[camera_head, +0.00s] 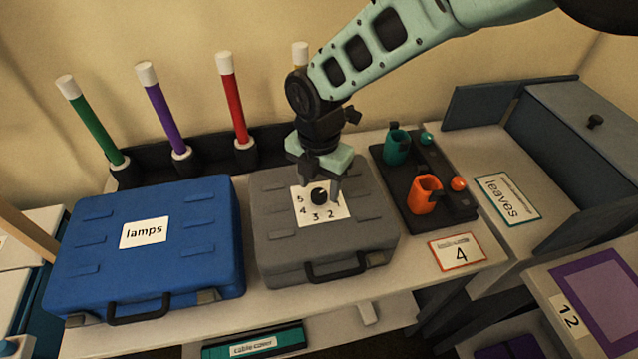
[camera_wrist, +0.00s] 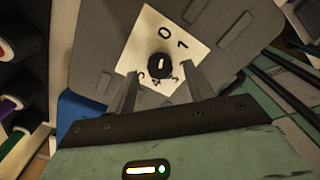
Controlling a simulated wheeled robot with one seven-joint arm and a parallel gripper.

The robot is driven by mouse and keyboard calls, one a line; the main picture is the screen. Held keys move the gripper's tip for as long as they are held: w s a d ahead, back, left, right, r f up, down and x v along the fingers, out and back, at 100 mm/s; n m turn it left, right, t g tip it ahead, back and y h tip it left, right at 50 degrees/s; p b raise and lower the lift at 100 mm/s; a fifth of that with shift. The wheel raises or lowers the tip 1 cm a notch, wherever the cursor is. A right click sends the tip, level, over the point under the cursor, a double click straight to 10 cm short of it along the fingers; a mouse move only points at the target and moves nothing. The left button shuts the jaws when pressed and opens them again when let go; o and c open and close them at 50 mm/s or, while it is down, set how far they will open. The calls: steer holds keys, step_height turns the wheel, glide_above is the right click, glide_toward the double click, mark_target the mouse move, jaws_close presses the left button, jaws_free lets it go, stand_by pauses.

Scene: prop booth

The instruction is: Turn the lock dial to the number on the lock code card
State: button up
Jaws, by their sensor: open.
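The black lock dial (camera_head: 319,196) sits on a white number plate (camera_head: 336,209) on top of the grey case (camera_head: 273,245). In the wrist view the dial (camera_wrist: 160,66) carries a short white mark; I cannot tell which number it points at. The numbers 0 and 1 show clearly there, others are partly hidden. A red-edged card (camera_head: 457,252) to the right of the case reads 4; its small upper text is illegible. My gripper (camera_head: 323,187) is open over the plate. In the wrist view its fingers (camera_wrist: 159,80) stand on either side of the dial; contact is unclear.
A blue case (camera_head: 190,240) labelled "lamps" stands to the left. A black tray (camera_head: 440,165) with teal and orange holders stands to the right, beside a "leaves" card (camera_head: 508,199). Several coloured sticks stand in a black rack (camera_head: 200,143) behind.

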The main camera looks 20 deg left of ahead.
steer(key=shift+f, duration=1)
steer(key=c, duration=1)
